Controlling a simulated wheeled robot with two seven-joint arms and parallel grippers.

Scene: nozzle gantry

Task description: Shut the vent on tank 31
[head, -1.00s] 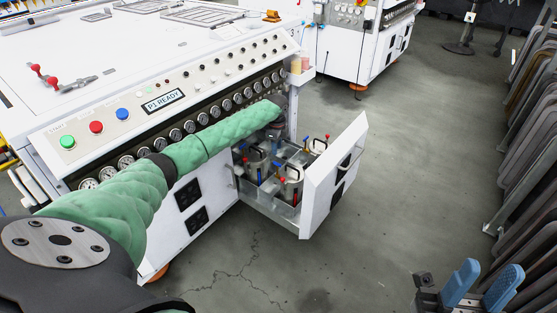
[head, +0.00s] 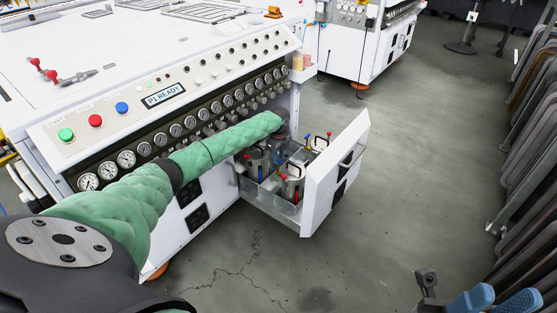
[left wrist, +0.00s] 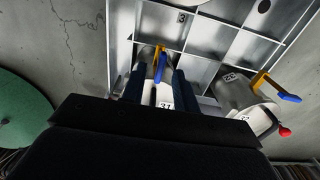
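Tank 31 shows in the left wrist view by its white "31" label (left wrist: 165,106), low between my fingers. A yellow lever with a blue end (left wrist: 159,68) stands just beyond the label, between the fingertips. My left gripper (left wrist: 157,88) is open, its dark blue fingers on either side of the lever, with gaps visible. In the head view my left arm reaches into the open drawer (head: 272,211), and its fingers are hidden. I cannot tell which tank there is 31. My right gripper (head: 496,300) is open and empty at the lower right, cut off by the frame edge.
Another tank (left wrist: 236,92) with a yellow-and-blue lever and a red knob (left wrist: 285,131) stands to the right in the left wrist view. Metal dividers (left wrist: 207,35) form compartments. The drawer's white front (head: 328,180) stands out from the cabinet. The floor (head: 400,150) right of it is clear.

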